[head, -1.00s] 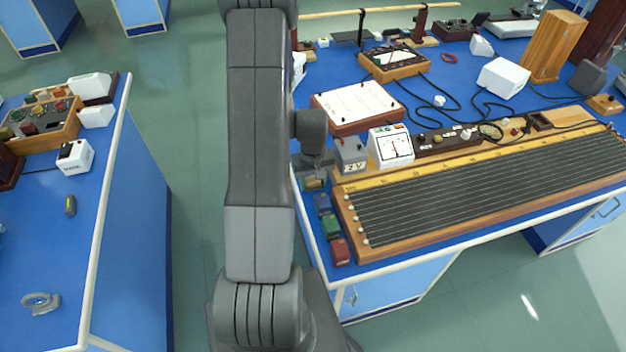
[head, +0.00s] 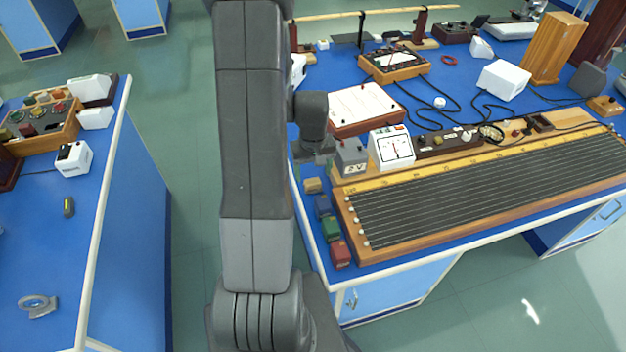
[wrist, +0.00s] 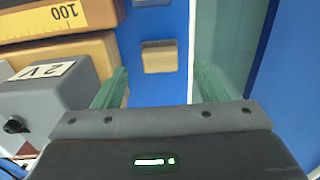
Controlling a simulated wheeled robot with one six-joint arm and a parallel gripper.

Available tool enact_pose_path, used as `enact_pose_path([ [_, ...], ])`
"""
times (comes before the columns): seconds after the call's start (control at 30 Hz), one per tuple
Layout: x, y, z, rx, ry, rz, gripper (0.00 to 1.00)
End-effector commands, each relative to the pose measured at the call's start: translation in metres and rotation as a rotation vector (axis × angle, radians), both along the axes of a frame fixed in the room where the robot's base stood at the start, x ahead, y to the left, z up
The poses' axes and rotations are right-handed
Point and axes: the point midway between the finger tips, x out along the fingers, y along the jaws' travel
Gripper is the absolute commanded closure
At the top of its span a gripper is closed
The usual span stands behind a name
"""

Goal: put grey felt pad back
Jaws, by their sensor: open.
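My gripper (wrist: 162,70) is open, its two green fingers apart with nothing held between them. In the wrist view a small tan block (wrist: 159,58) with a greyish edge lies on the blue bench top, beyond and between the fingertips. In the head view this block (head: 314,185) is near the bench's left edge, just below my gripper's dark body (head: 317,146); the fingers cannot be made out there. I cannot clearly pick out a grey felt pad; whether the tan block carries it is unclear.
Blue (head: 323,206), green (head: 331,229) and red (head: 340,254) blocks line the bench edge. A grey 2 V cell (head: 351,157) and the long wire board (head: 480,190) stand close on the right. Floor shows left of the edge.

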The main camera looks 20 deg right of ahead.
Motion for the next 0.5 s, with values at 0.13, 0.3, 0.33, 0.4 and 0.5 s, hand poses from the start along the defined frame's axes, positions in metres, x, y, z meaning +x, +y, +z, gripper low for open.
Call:
enact_pose_path([
  [0.13,0.001,0.000,0.026,-0.001,-0.004,0.000,0.34],
  [0.3,0.001,0.000,0.051,-0.001,-0.004,0.000,0.34],
  [0.33,0.001,0.000,0.054,-0.001,-0.003,0.000,0.34],
  [0.4,0.001,0.000,0.061,-0.001,-0.003,0.000,0.34],
  [0.5,0.000,0.000,0.066,0.000,0.000,0.000,0.34],
])
